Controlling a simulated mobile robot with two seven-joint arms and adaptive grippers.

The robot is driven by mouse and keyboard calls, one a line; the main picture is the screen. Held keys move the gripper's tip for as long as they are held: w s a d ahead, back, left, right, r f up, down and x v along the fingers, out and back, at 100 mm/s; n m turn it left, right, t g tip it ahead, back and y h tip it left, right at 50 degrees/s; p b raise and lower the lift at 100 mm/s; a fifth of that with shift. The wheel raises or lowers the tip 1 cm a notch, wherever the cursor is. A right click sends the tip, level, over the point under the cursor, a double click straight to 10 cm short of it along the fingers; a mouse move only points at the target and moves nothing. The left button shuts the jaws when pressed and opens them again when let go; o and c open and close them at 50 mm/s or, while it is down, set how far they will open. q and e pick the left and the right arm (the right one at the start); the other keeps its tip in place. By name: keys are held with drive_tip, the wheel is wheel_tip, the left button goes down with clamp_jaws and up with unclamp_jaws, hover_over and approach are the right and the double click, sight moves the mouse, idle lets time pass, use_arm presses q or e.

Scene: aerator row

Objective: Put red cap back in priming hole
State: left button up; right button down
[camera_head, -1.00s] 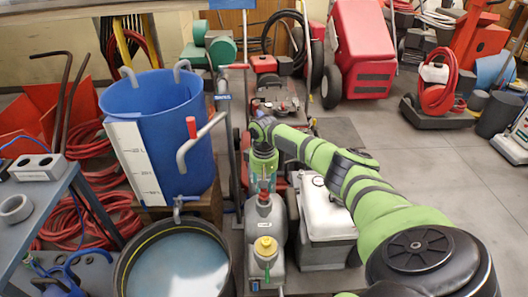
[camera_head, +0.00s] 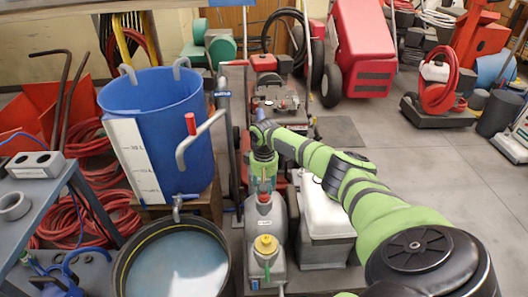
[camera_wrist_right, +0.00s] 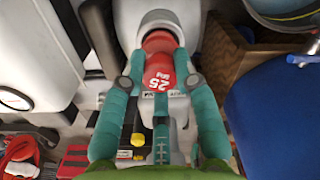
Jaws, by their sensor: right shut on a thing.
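My right gripper (camera_head: 263,186) points down over the grey pump (camera_head: 278,273), with its teal fingers shut on the red cap (camera_head: 264,198). In the right wrist view the cap (camera_wrist_right: 160,72) lies between the two fingers, with white print on its face. The cap is at the top of the pump's grey neck. The priming hole itself is hidden by cap and fingers, and I cannot tell whether the cap sits in it. My left gripper is not in view.
A yellow cap (camera_head: 266,244) stands on the front of the pump. A white tank (camera_head: 322,215) is close on the right. A blue barrel (camera_head: 160,125) with a red-handled lever and a black tub of water (camera_head: 127,257) are on the left. Open floor lies at right.

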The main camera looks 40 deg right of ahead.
drive_tip(key=shift+f+b, duration=0.3)
drive_tip(key=shift+f, duration=0.25)
drive_tip(key=shift+f, duration=0.45)
